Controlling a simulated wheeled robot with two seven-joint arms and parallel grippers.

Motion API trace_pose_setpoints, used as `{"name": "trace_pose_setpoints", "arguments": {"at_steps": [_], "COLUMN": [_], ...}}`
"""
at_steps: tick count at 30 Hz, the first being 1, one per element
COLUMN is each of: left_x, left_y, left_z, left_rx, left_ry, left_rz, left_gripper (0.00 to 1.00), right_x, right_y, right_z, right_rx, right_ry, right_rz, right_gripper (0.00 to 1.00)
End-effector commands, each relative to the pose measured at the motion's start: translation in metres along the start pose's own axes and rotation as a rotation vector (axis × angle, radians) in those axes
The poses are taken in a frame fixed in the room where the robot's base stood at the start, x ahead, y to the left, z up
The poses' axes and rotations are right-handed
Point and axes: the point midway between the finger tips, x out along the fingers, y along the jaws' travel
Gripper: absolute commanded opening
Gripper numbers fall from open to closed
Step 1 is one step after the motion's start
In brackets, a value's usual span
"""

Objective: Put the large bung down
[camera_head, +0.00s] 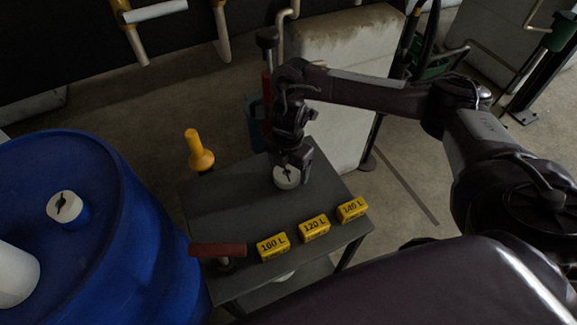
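A pale round bung (285,181) with a dark mark on top is at the far part of the dark grey table (225,203). I take it for the large bung. My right gripper (293,169) points down right over it, its dark fingers at the bung's upper edge. I cannot tell whether they grip it or stand open around it, nor whether the bung rests fully on the table. A similar white bung (65,207) sits on top of the blue drum (150,235). My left gripper is not in view.
Yellow blocks marked 160 L (272,247), 120 L (314,228) and 140 L (352,209) line the table's front edge. A red-brown bar-topped thing (217,250) stands at the near left corner. A yellow knobbed thing (199,152) stands at the back left. The table's left middle is clear.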

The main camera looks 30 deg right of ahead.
Motion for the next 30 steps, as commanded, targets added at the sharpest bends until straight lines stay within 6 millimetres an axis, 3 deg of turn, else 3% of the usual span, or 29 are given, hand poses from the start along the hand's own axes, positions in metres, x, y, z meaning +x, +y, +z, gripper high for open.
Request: {"name": "trace_pose_setpoints", "arguments": {"at_steps": [8,21,30], "left_x": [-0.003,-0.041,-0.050], "left_y": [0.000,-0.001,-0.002], "left_z": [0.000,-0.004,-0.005], "left_rx": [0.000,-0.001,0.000], "left_ry": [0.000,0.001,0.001], "left_rz": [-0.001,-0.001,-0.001], "left_gripper": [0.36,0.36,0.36], "right_x": [-0.006,-0.093,-0.123], "right_y": [0.001,0.001,0.000], "right_z": [0.000,0.001,0.000], "right_rx": [0.000,-0.002,0.000], "right_ry": [-0.001,-0.004,-0.001], "right_rz": [0.002,0.004,0.001], "right_gripper": [0.78,0.78,0.78]}}
